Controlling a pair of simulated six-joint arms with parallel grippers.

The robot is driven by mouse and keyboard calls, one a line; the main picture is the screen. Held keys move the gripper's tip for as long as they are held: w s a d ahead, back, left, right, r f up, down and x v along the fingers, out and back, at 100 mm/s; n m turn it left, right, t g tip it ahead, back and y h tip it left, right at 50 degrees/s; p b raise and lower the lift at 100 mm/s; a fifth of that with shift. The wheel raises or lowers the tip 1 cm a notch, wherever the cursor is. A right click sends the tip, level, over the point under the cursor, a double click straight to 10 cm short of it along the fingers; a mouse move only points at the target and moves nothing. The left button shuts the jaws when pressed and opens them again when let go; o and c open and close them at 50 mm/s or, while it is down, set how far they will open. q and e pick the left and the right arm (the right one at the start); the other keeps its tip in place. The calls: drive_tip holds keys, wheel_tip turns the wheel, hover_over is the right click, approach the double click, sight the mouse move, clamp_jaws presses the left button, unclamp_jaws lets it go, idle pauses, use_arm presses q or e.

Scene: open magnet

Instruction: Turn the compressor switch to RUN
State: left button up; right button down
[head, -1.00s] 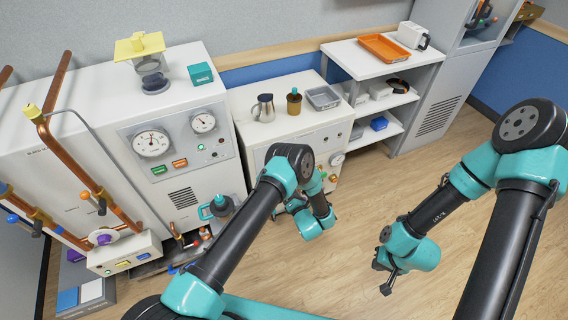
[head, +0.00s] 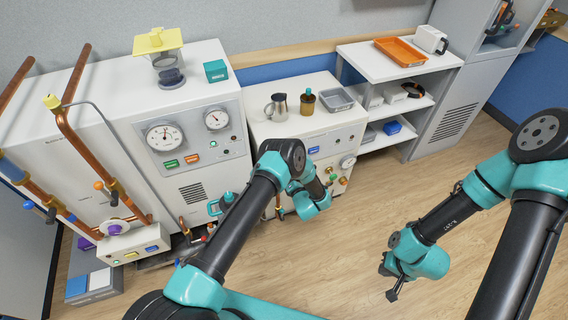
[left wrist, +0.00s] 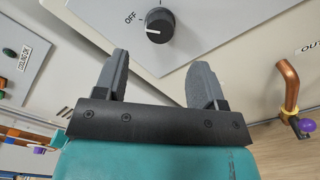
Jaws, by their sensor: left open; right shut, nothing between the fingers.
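In the left wrist view, the black switch knob (left wrist: 159,25) sits on a pale panel with the word OFF at its left. A small white mark shows on the knob's lower left side; no RUN label is in view. My left gripper (left wrist: 158,75) is open and empty, with the knob beyond its fingertips, in line with the gap and apart from them. In the head view my left arm hides the switch, and the left fingers are not clear. My right gripper (head: 391,283) is shut and empty, above the floor at the right.
A copper pipe with a purple end (left wrist: 290,95) stands right of the left gripper. In the head view a jug (head: 277,107) and a brown bottle (head: 307,101) stand on the white cabinet (head: 325,122). A gauge cabinet (head: 190,100) is left of it. Open floor lies right.

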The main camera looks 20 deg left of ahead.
use_arm(q)
drive_tip(key=x, duration=0.8)
drive_tip(key=shift+c, duration=0.4)
drive_tip(key=c, duration=0.8)
drive_tip(key=shift+c, duration=0.2)
